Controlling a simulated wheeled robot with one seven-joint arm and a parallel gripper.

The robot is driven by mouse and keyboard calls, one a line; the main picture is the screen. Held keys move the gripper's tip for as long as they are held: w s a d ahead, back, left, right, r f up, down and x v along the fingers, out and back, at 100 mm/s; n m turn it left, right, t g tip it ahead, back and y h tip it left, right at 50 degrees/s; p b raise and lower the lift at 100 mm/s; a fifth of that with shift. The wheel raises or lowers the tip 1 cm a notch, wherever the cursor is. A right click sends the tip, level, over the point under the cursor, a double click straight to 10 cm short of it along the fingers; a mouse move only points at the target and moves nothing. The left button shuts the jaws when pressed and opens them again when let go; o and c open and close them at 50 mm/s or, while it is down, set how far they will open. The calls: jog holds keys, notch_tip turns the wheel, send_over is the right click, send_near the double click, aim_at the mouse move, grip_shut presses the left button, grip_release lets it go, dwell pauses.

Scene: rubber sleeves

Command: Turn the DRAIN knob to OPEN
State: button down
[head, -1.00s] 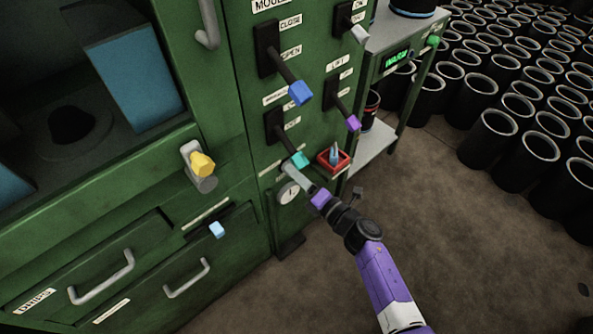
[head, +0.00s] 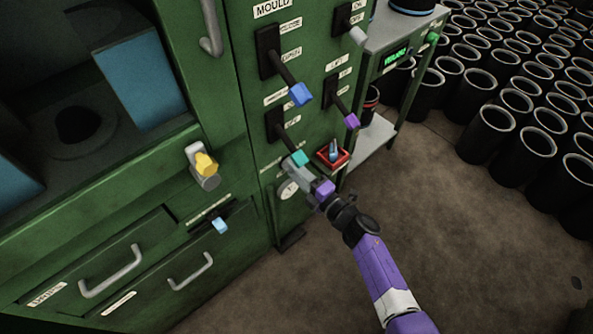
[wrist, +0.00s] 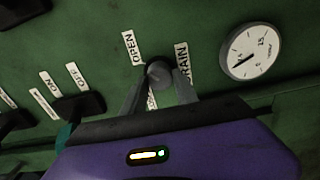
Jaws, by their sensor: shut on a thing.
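The DRAIN knob (wrist: 159,71) is a small, round, dark grey knob on the green panel in the wrist view. It sits between the OPEN label (wrist: 133,48) and the DRAIN label (wrist: 183,61); another label below is mostly hidden by a finger. My gripper (wrist: 159,82) is shut on the knob, one finger on each side. I cannot tell which way the knob points. In the head view my gripper (head: 295,168) reaches the panel just below the teal-tipped lever (head: 299,158) and hides the knob.
A round dial gauge (wrist: 250,51) is close to the right of the knob. The red box (head: 333,156) with a blue switch and the purple-tipped lever (head: 351,121) are near my gripper. Drawers (head: 110,270) are on the left. Open floor (head: 440,220) lies to the right.

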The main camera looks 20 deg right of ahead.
jog(key=c, duration=0.9)
grip_release()
jog(key=shift+c, duration=0.2)
jog(key=p+v, duration=0.1)
jog(key=v, duration=0.7)
